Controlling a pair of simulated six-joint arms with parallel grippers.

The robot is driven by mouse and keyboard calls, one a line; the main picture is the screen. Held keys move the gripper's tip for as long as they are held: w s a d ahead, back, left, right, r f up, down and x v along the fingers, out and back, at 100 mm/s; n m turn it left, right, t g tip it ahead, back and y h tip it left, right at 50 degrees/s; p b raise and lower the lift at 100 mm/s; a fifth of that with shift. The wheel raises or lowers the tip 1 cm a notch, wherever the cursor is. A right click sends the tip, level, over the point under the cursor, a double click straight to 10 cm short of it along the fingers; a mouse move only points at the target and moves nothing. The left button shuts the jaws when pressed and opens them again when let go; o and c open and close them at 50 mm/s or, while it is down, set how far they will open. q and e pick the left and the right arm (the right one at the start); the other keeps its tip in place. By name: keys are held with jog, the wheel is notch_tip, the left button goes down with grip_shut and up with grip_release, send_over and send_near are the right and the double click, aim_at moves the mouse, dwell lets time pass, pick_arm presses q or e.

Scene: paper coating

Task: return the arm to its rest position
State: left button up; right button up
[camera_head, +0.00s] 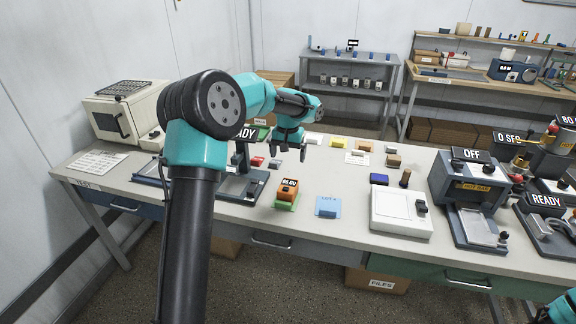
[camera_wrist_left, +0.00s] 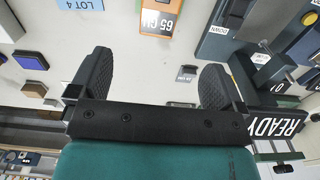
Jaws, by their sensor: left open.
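My left arm comes up from the bottom left and reaches over the table (camera_head: 345,235). My left gripper (camera_head: 293,152) hangs above the table's back part, fingers pointing down. In the left wrist view its two dark fingers (camera_wrist_left: 157,65) stand wide apart with nothing held between them. Below and beyond them lies a small grey block (camera_wrist_left: 188,73) on the pale tabletop, apart from the fingers. Only a teal piece of my right arm (camera_head: 563,308) shows at the bottom right corner; its gripper is out of frame.
An orange block (camera_head: 288,188) on a green pad, a blue lot card (camera_head: 327,207) and a white flat device (camera_head: 400,212) stand at the front. A hot bar machine (camera_head: 468,185) marked OFF is right. A READY-labelled device (camera_wrist_left: 280,128) is near my left gripper. A beige box (camera_head: 120,113) stands left.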

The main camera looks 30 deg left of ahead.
pick_arm(q)
jog(key=shift+r, duration=0.55)
jog(key=shift+d, duration=0.1)
